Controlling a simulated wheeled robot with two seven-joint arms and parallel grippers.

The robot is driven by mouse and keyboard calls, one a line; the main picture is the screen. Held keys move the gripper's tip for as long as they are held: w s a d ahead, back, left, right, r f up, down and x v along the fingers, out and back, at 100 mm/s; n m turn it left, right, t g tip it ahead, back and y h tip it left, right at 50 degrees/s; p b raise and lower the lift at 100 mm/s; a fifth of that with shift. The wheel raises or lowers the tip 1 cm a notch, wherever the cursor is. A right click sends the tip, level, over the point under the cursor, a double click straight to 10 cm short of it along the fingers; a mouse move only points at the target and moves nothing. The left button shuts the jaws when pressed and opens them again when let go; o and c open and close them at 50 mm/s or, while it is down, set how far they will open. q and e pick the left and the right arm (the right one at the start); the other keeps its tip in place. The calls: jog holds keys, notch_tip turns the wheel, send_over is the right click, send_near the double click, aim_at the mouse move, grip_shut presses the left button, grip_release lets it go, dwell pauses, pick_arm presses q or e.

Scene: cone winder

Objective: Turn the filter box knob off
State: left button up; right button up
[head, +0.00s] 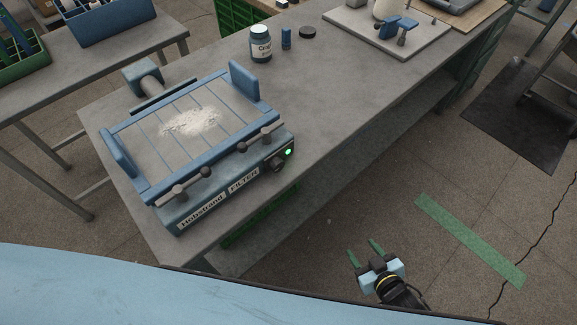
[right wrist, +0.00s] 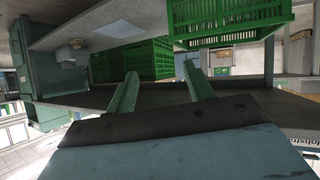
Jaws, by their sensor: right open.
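The filter box (head: 215,150) is a blue and grey unit labelled "FILTER" on the grey bench, with a patch of pale dust on its slatted top. Its dark knob (head: 277,163) is on the front face at the right end, beside a lit green light (head: 288,152). The knob's exact angle is too small to tell. My right gripper (head: 366,252) is open and empty over the floor, in front of the bench and apart from the box, to the lower right of the knob. Its green fingers (right wrist: 160,90) stand apart in the right wrist view. My left gripper is not in view.
Green crates (right wrist: 230,20) show under the bench in the right wrist view. Floor around my right gripper is clear.

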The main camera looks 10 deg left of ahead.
jog(key=w+a+r+n+t+y, duration=0.1)
jog(key=a+r+y, duration=0.25)
jog(key=r, duration=0.25)
jog(key=w+a+r+n+y, duration=0.1)
jog(key=a+r+n+y, duration=0.1)
jog(key=a+r, duration=0.35)
jog(key=n+y, duration=0.2)
jog(key=y, duration=0.1)
send_near(280, 167)
jog(key=shift+g, duration=0.3)
jog(key=b+x, duration=0.1)
jog(key=x, duration=0.6)
jog(key=shift+w+r, duration=0.1)
jog(key=shift+r, duration=0.05)
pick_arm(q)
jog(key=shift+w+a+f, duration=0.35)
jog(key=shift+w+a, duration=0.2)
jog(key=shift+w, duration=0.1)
pick_arm(e)
jog(key=shift+w+a, duration=0.35)
jog(key=shift+a, duration=0.1)
jog(key=c, duration=1)
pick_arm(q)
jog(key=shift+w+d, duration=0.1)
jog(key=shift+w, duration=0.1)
pick_arm(e)
jog(key=shift+o, duration=0.2)
